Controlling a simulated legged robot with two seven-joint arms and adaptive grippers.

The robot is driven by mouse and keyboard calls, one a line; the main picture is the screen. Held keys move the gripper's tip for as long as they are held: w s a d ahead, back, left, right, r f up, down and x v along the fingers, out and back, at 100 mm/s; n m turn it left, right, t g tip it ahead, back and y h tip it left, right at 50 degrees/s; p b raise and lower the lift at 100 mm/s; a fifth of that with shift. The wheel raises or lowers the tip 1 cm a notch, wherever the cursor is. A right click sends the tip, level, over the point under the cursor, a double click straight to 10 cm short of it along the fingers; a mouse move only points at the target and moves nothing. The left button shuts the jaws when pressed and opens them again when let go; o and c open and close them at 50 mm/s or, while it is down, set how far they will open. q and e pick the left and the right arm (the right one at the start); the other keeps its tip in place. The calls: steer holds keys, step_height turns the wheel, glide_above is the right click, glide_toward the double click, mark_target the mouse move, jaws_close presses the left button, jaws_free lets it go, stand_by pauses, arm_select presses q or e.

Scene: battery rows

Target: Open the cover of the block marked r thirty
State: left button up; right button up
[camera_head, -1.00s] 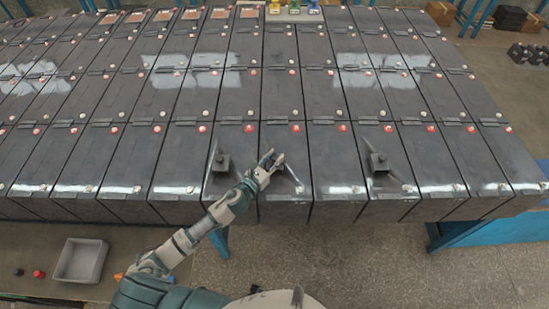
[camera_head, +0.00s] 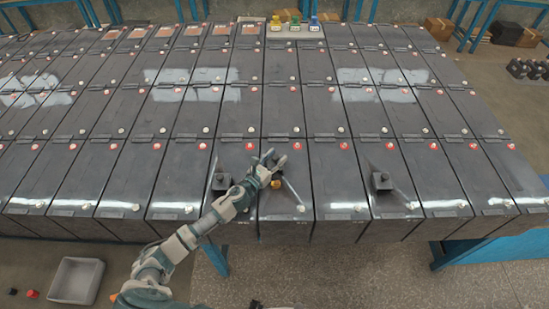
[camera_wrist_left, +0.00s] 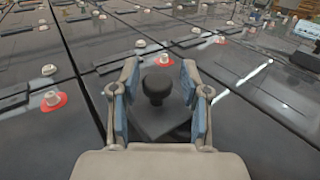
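Rows of dark grey battery blocks fill the table; the front-row block (camera_head: 285,218) lies under my left gripper (camera_head: 273,160). The block markings are too small to read, so I cannot tell which is r thirty. In the left wrist view, a black round knob (camera_wrist_left: 157,84) on a dark square base (camera_wrist_left: 160,122) stands between the two fingers of my left gripper (camera_wrist_left: 158,95). The fingers are spread, with a gap on each side of the knob. Similar knobs stand on a block to the left (camera_head: 222,181) and one to the right (camera_head: 381,180). My right gripper is not in view.
Red-ringed bolts (camera_wrist_left: 52,99) and pale bolts dot the block tops. A grey bin (camera_head: 76,279) sits at lower left. Yellow, green and blue items (camera_head: 294,23) stand at the back. Floor is visible in front of the blocks.

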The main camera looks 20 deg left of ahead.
mark_target(273, 160)
arm_select(q)
steer(key=shift+w+f, duration=0.1)
steer(key=shift+f, duration=0.05)
steer(key=v, duration=0.7)
steer(key=shift+w+a, duration=0.1)
steer(key=shift+s, duration=0.25)
